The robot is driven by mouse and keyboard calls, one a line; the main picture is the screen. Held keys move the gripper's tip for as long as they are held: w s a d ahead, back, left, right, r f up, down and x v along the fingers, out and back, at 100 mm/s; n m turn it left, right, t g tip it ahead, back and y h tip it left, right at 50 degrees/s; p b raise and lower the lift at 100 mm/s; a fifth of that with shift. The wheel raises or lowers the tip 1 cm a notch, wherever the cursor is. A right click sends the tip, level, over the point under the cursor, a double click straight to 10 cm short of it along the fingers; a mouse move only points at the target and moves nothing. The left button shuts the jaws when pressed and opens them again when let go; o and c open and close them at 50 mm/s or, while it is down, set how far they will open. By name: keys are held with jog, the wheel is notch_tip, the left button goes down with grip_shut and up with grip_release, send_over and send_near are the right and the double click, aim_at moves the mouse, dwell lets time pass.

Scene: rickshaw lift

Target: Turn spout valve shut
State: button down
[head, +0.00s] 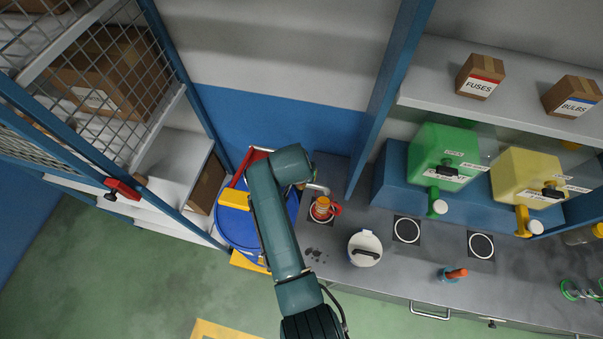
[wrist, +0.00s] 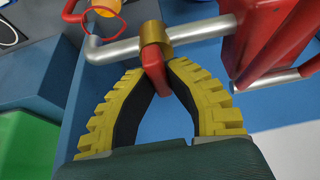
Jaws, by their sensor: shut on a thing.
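The spout valve shows in the wrist view as a brass collar (wrist: 155,36) on a grey spout pipe (wrist: 112,52), with a short red lever (wrist: 153,68) hanging from it. My gripper (wrist: 157,72) has its yellow ridged fingers closed around this lever, one on each side. In the head view my arm hides the gripper and the valve. The end of the spout pipe (head: 318,188) shows right of my arm, above an orange container (head: 320,208) with a red handle. A blue drum (head: 235,228) stands left of my arm.
A red pump body (wrist: 280,40) with a grey bar stands close right of my gripper. A mesh cage (head: 110,80) stands at the left.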

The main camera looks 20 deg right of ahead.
jog(key=shift+s+f, duration=0.1)
jog(key=shift+f, duration=0.05)
dwell(0.3)
jog(key=c, duration=1)
grip_release()
jog(key=shift+c, duration=0.2)
jog(key=shift+r, duration=0.4)
jog(key=v, duration=1.1)
jog(key=shift+r, duration=0.2)
jog(key=shift+a, duration=0.15)
